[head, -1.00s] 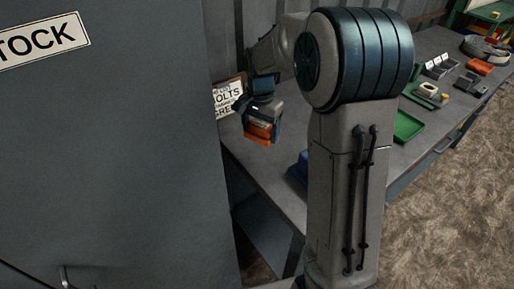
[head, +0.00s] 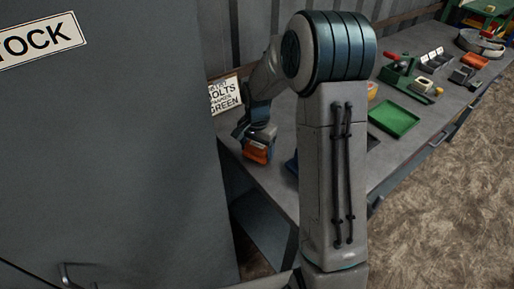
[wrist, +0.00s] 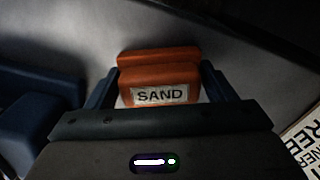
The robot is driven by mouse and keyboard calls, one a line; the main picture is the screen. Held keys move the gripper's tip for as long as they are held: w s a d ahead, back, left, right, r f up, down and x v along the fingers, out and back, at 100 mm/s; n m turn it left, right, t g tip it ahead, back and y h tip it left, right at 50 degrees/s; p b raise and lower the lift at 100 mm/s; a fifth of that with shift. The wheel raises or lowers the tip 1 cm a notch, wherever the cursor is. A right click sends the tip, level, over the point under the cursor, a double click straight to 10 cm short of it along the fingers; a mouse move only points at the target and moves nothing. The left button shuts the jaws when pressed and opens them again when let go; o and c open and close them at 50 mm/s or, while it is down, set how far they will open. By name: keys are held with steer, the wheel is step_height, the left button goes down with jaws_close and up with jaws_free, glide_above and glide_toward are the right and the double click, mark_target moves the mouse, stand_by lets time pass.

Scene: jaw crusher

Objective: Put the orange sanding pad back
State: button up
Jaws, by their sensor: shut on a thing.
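The orange sanding pad (head: 257,152) is in my gripper, over the left end of the grey workbench in the head view. In the wrist view the orange pad (wrist: 159,75) sits between the two dark fingers, with a white "SAND" label facing the camera. My gripper (wrist: 158,88) is shut on it and points down towards the bench. The gap between the pad and the bench top cannot be judged. A blue bin (wrist: 45,105) stands to the left of the pad in the wrist view. In the head view my arm hides most of it.
A grey cabinet (head: 110,170) fills the left. A green tray (head: 394,118), a red-handled green device (head: 400,68) and small parts lie further right along the bench (head: 350,165).

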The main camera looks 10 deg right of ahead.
mark_target(257, 146)
steer(key=shift+f, duration=0.25)
steer(key=o, duration=1)
steer(key=shift+r, duration=0.1)
steer(key=shift+r, duration=0.1)
step_height(257, 146, up, 11)
steer(key=shift+r, duration=0.1)
steer(key=shift+s+r+n+t, duration=0.65)
steer(key=shift+s+n, duration=0.85)
steer(key=shift+s, duration=2.45)
steer(key=shift+s+r+n+t, duration=0.35)
steer(key=shift+s+r+n, duration=0.8)
steer(key=shift+s, duration=2.8)
steer(key=shift+s+r+n+t, duration=0.45)
steer(key=shift+s+n, duration=1.4)
steer(key=shift+s, duration=2.1)
